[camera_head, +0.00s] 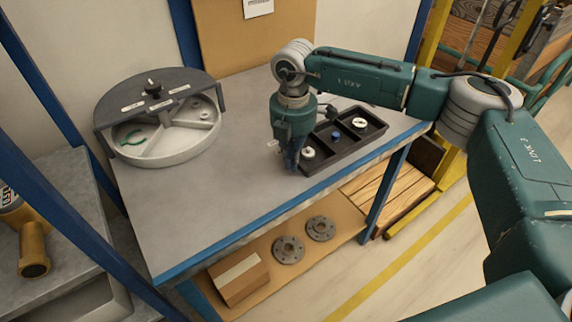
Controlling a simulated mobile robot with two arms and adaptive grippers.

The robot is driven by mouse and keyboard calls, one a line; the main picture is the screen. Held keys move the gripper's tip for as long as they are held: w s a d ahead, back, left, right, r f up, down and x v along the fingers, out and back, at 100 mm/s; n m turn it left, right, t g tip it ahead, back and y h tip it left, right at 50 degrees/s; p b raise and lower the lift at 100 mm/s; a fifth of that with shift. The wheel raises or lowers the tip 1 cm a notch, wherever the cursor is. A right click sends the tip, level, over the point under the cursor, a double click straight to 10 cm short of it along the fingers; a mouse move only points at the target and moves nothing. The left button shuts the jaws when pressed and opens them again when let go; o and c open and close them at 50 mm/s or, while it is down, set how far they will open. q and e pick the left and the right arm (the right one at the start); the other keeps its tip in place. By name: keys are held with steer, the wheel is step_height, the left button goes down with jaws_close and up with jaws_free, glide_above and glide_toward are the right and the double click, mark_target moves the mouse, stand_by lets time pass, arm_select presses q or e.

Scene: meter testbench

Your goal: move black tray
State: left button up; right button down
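The black tray (350,144) lies on the grey workbench near its front right corner. It is divided into compartments. It holds a white round part at its left end, a blue piece in the middle and a white round part toward its right end. My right gripper (291,170) points down at the tray's left end. Its fingers are close to or at the tray's left edge; I cannot tell whether they touch it or how far apart they are. The gripper body hides part of the tray's back left. My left gripper is not in view.
A round grey container (172,140) with a dark half cover stands at the bench's left. The workbench (220,200) is clear between it and the tray. A lower shelf holds a cardboard box (239,277) and two flanges (289,249). Blue posts frame the bench.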

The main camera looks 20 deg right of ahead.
mark_target(330, 140)
steer(key=w+d, duration=0.1)
steer(key=d, duration=0.3)
steer(key=w+d, duration=0.2)
steer(key=d, duration=0.2)
steer(key=w+d+b, duration=0.1)
steer(key=d, duration=0.3)
steer(key=shift+w, duration=0.4)
